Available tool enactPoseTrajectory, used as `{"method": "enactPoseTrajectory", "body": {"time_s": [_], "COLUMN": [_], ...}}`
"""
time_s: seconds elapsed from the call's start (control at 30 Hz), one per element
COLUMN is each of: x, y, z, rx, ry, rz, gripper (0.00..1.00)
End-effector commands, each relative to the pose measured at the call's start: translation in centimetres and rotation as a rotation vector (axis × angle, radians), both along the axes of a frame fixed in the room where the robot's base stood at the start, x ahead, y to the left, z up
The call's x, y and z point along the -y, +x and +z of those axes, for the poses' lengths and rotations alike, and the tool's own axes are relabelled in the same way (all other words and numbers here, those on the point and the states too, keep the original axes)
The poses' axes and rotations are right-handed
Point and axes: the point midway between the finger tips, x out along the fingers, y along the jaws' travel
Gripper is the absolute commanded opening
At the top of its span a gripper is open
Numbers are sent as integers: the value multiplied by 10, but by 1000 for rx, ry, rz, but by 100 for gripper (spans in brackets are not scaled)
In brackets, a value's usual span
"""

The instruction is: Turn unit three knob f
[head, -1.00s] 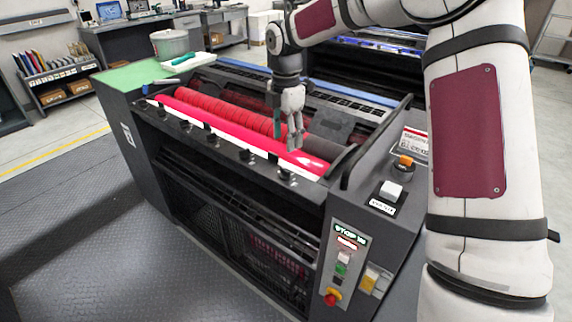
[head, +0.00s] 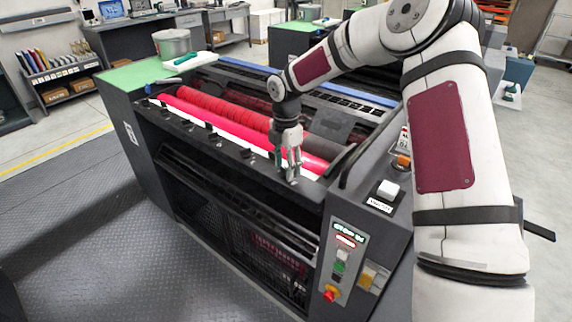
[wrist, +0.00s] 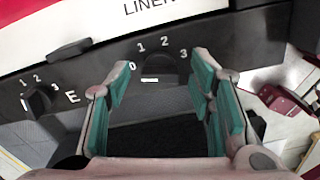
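A dark knob (wrist: 160,68) with a printed 0 to 3 scale above it sits between my fingertips in the wrist view. A short white mark shows at its lower edge; its letter is not visible. To its left is another knob (wrist: 40,100) with a scale and the letter E beside it. My gripper (wrist: 160,76) is open, its teal-padded fingers on either side of the first knob, with gaps to it. In the head view my gripper (head: 291,176) points down at the right end of the knob row on the press front (head: 246,190), hiding the knob there.
Red rollers (head: 225,118) lie behind the knob rail. A dark guard bar (head: 350,150) rises to the right of my gripper. A button panel (head: 342,262) with a red and yellow stop button is on the front right. The floor at left is clear.

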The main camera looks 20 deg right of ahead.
Motion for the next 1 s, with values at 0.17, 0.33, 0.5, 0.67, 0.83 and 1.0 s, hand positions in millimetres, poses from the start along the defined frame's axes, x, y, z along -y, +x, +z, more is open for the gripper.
{"method": "enactPoseTrajectory", "body": {"time_s": [0.17,0.33,0.5,0.67,0.83,1.0], "x": [0,0,0,0,0,0], "y": [0,0,0,0,0,0], "z": [0,0,0,1,0,0], "rx": [0,0,1,1,0,3], "ry": [0,0,0,-1,-1,-1], "rz": [0,-2,-26,-93,-217,-374], "gripper": [5,2,2,2,2,2]}}
